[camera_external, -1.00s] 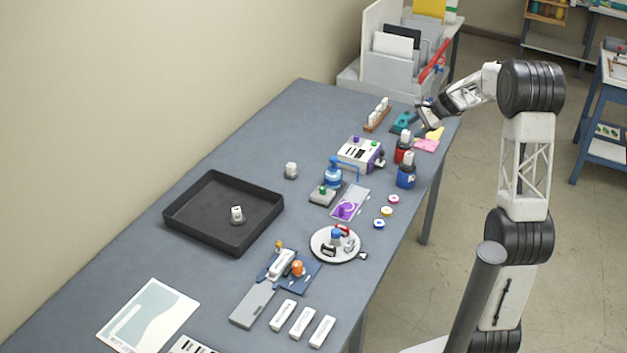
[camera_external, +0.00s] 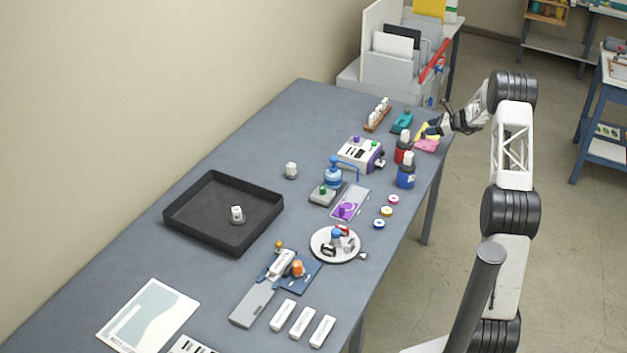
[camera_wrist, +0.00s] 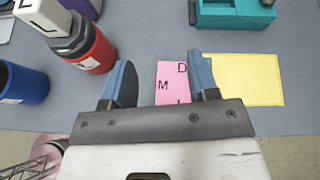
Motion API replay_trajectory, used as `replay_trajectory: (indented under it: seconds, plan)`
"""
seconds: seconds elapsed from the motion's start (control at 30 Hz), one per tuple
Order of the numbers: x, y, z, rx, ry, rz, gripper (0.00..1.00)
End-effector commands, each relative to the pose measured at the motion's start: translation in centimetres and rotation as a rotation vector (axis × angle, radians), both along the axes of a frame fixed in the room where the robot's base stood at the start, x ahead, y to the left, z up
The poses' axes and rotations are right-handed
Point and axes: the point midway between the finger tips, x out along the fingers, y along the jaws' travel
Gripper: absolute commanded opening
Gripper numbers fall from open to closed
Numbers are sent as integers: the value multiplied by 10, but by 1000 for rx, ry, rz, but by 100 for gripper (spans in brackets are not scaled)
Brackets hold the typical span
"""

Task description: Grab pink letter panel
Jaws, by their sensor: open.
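The pink letter panel (camera_wrist: 171,78) lies on the grey table, with dark letters such as D and M on it; part of it is hidden by my gripper. In the external view the pink panel (camera_external: 427,146) is at the table's far right edge. A yellow panel (camera_wrist: 246,82) lies right beside it. My gripper (camera_wrist: 160,76) is open, with its two blue-grey fingers to the left and right of the pink panel in the wrist view. In the external view my gripper (camera_external: 440,126) is over or close to the panels. I cannot tell its exact height.
A red bottle (camera_wrist: 92,50) with a white lettered cap and a blue container (camera_wrist: 18,84) stand to the left. A teal device (camera_wrist: 234,12) stands behind the yellow panel. The table's edge is close on the near side. A black tray (camera_external: 224,212) is farther away.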

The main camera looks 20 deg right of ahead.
Motion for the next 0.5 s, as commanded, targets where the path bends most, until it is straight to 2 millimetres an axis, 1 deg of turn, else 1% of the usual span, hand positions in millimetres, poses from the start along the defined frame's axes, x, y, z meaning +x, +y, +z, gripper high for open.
replay_trajectory:
  seconds: [0.03, 0.2, 0.33, 0.5]
  plan:
    - [6, -12, -12, 25, 6, -26, 54]
    - [21, -41, -37, 97, 19, -97, 54]
    - [27, -52, -47, 128, 24, -127, 54]
    - [29, -57, -50, 140, 25, -138, 54]
